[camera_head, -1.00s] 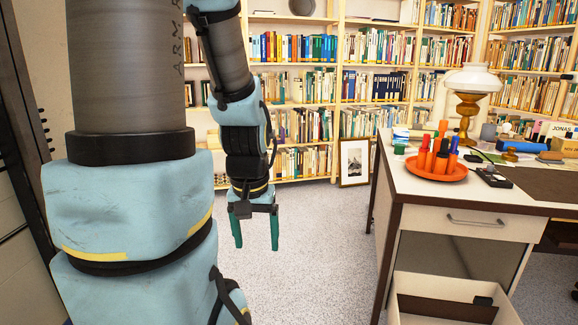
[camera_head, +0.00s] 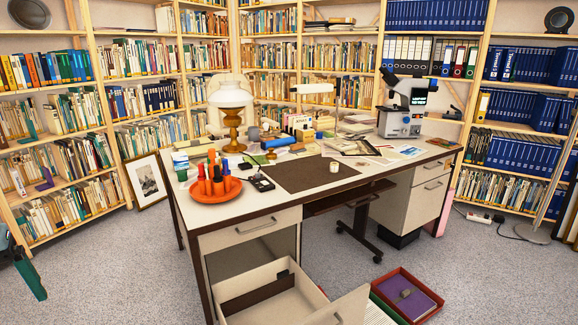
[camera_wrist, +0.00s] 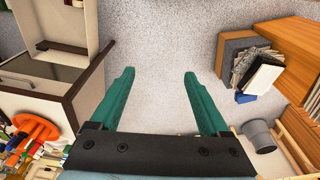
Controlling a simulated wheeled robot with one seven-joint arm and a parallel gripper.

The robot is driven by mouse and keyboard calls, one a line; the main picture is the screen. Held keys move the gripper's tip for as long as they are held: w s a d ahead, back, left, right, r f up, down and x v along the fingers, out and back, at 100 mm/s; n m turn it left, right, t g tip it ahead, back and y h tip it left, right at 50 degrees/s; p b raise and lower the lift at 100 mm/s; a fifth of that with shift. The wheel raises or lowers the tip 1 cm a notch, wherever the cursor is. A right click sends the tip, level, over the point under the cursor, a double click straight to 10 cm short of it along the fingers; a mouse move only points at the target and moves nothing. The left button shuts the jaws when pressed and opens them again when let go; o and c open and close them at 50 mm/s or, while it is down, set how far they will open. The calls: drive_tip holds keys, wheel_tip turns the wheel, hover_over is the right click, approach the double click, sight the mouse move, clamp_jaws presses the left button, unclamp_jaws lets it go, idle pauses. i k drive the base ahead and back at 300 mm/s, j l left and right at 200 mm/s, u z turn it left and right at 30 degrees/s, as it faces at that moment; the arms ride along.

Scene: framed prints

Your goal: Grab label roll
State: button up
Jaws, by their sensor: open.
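A small cream roll-shaped object (camera_head: 334,166), which may be the label roll, stands on the dark desk mat (camera_head: 290,176) in the head view. It is too small to be sure. The desk (camera_head: 345,190) stands in the middle of that view. My gripper (camera_wrist: 158,85) is open and empty in the wrist view, with its two green fingers apart over bare floor. In the head view only part of it shows at the left edge, well left of the desk. The wrist view does not show the roll.
An orange tray (camera_head: 216,192) with upright bottles stands near the desk's left front. A lower drawer (camera_head: 262,290) is pulled out. A red box (camera_head: 408,296) is on the floor. A framed print (camera_head: 148,181) leans on the shelves. A bin (camera_wrist: 259,136) shows in the wrist view.

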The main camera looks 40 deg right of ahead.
sight(334, 166)
drive_tip(key=k+l+u, duration=0.15)
drive_tip(key=l, duration=0.35)
drive_tip(key=k+l+u, duration=0.15)
drive_tip(key=k+l, duration=0.15)
drive_tip(key=l, duration=0.2)
drive_tip(key=k+l+u, duration=0.15)
drive_tip(key=l, duration=0.3)
drive_tip(key=k+l+u, duration=0.15)
drive_tip(key=k+l, duration=0.25)
drive_tip(key=k+l+u, duration=0.35)
drive_tip(key=l, duration=0.5)
drive_tip(key=k+l+u, duration=0.4)
drive_tip(key=k+l, duration=0.25)
drive_tip(key=k+l+u, duration=0.35)
drive_tip(key=k+l, duration=0.3)
drive_tip(key=k+l+u, duration=0.1)
drive_tip(key=k+l, duration=0.3)
